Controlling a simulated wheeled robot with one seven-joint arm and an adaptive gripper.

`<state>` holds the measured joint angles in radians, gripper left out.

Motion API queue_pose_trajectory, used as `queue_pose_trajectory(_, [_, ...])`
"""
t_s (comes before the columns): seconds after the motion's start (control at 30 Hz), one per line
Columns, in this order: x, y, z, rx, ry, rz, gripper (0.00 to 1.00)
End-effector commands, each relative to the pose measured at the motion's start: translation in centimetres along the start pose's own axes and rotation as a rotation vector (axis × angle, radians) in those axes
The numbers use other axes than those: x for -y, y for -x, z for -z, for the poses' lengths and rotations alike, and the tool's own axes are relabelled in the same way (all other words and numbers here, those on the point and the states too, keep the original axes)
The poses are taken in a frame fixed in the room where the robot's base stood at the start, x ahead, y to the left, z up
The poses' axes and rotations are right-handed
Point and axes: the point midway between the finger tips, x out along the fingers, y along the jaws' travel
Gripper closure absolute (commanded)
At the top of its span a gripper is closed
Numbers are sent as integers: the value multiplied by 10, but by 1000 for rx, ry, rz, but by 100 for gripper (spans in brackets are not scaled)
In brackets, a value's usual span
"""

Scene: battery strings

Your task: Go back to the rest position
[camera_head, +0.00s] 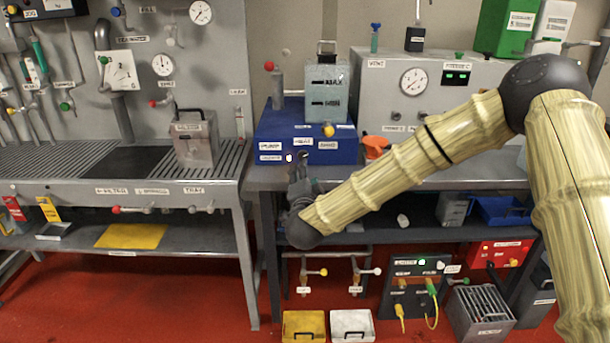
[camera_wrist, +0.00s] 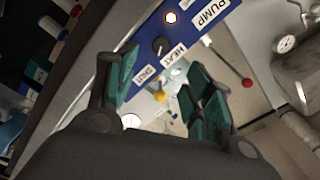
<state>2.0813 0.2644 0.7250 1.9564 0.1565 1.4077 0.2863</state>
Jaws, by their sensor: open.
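My gripper (camera_head: 301,180) is in front of the blue box (camera_head: 270,128) on the right-hand bench, near the knob and lit lamp on its front panel. My arm reaches in from the right side of the head view. In the wrist view my gripper (camera_wrist: 160,90) has its two green-padded fingers apart, with nothing held between them. The wrist view also shows the blue panel (camera_wrist: 240,5) with labels reading PUMP and HEAT, a black knob (camera_wrist: 159,46) and a lit lamp (camera_wrist: 171,17). Whether the fingers touch the panel cannot be told.
A metal canister (camera_head: 195,143) stands on the left bench. Yellow (camera_head: 304,318) and white bins sit on the red floor.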

Motion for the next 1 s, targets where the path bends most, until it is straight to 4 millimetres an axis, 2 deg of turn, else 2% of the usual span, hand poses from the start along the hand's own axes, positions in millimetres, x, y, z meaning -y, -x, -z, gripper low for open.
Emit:
queue_pose_trajectory(0.23, [-3,1,-2,6,5,-4,48])
queue_pose_trajectory(0.37, [-27,13,-16,59,50,-35,48])
queue_pose_trajectory(0.47, [-64,33,-36,141,114,-82,48])
queue_pose_trajectory(0.67, [-155,94,-72,345,268,-198,48])
queue_pose_trajectory(0.8, [-216,147,-87,491,366,-284,48])
queue_pose_trajectory(0.87, [-239,171,-90,553,407,-319,48])
queue_pose_trajectory(1.0, [-292,233,-91,699,495,-408,48])
